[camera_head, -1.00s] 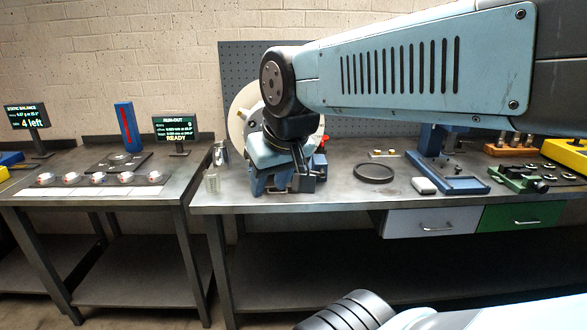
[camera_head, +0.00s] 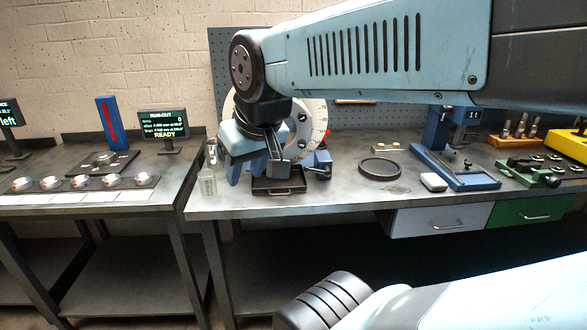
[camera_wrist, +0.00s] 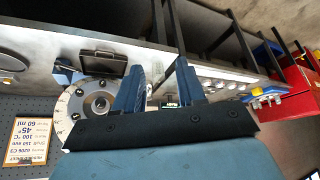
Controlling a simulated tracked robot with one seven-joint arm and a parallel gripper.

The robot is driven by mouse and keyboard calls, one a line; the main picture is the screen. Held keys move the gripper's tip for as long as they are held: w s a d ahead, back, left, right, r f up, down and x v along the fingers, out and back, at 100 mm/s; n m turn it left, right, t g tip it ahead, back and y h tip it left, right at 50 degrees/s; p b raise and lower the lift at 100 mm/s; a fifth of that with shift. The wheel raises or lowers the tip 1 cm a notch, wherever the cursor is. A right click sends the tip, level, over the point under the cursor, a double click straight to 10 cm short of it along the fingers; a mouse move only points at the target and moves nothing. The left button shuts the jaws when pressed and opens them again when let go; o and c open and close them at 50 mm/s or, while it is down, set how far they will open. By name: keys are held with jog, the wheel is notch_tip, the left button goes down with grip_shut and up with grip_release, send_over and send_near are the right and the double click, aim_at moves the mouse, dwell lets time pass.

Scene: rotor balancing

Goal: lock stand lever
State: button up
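The balancing stand shows in the head view as blue supports (camera_head: 322,158) beneath a large pale graduated disc (camera_head: 316,117). My arm and gripper cover much of its left and middle. A small red part shows at the disc's right edge; I cannot clearly make out the lever or its position. My gripper (camera_head: 277,157) is in front of the disc, above the bench. In the wrist view the disc (camera_wrist: 72,107) with its grey hub lies left of my gripper (camera_wrist: 160,82).
A black tray (camera_head: 278,186) lies at the stand's front, with a clear glass (camera_head: 208,184) to its left. A black ring (camera_head: 380,168) and a white block (camera_head: 434,182) lie to the right. A gap separates the left bench (camera_head: 90,205) from this one.

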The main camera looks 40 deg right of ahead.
aim_at(313, 171)
jog(key=w+d+f+m+y, duration=0.8)
jog(key=w+d+f+y, duration=0.2)
jog(key=w+f, duration=0.35)
jog(key=d+f+m+t+h, duration=0.2)
jog(key=d+f+m+t, duration=0.1)
jog(key=d, duration=0.7)
jog(key=d+f+m+t+h, duration=0.3)
jog(key=d+f+m+t, duration=0.1)
jog(key=d, duration=0.5)
jog(key=s+d+f+m+t+h, duration=0.1)
jog(key=d+f+m+t+h, duration=0.2)
jog(key=d, duration=0.7)
jog(key=shift+d+f+m+t, duration=0.2)
jog(key=shift+f+m+t, duration=0.15)
jog(key=shift+m+t, duration=0.3)
jog(key=shift+d+f+m+t, duration=0.15)
jog(key=shift+f+m+t, duration=0.2)
jog(key=shift+m+t, duration=0.25)
jog(key=w, duration=0.4)
jog(key=w+a, duration=0.1)
jog(key=w, duration=0.8)
jog(key=shift+w+a, duration=0.2)
jog(key=shift+w, duration=0.05)
grip_shut()
